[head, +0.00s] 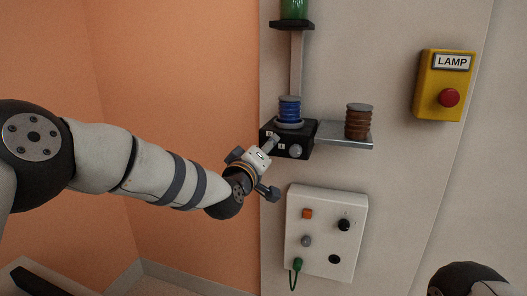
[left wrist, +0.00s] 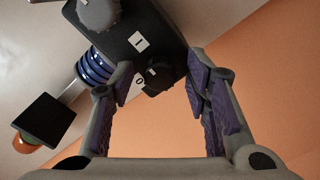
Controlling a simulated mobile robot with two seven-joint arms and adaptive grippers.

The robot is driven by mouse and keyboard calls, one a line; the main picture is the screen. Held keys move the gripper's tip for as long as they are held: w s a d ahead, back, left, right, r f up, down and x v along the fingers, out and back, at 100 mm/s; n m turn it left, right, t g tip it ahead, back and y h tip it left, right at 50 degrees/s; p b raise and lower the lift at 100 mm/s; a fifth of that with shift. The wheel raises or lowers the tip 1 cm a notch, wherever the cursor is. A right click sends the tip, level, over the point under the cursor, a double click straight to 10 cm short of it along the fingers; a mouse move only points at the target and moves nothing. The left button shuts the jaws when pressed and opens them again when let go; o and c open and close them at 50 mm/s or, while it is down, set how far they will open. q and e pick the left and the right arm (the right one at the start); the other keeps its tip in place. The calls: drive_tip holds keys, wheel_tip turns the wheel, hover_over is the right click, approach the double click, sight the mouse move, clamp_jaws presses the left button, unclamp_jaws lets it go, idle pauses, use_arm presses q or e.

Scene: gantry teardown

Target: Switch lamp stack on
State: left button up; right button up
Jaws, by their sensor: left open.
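The lamp stack stands on the wall. A black switch box (head: 295,141) carries a blue ringed piece (head: 289,110), with a green lamp (head: 294,9) on a bracket above, cut off by the picture's top edge. In the left wrist view the box (left wrist: 165,35) shows white I and O labels, a large grey knob (left wrist: 98,12) and a small dark knob (left wrist: 154,80). My left gripper (head: 273,168) is open just below and left of the box. In its wrist view the small knob shows between the open fingers (left wrist: 160,78); contact cannot be told. My right gripper is out of view.
A metal shelf (head: 330,136) beside the box bears a brown ringed piece (head: 358,122). A yellow LAMP box (head: 444,85) with a red button (head: 449,98) is at right. Below is a white control panel (head: 322,255) with knobs and a green cable (head: 295,275).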

use_arm(q)
drive_tip(key=v, duration=1.2)
drive_tip(key=shift+r, duration=0.1)
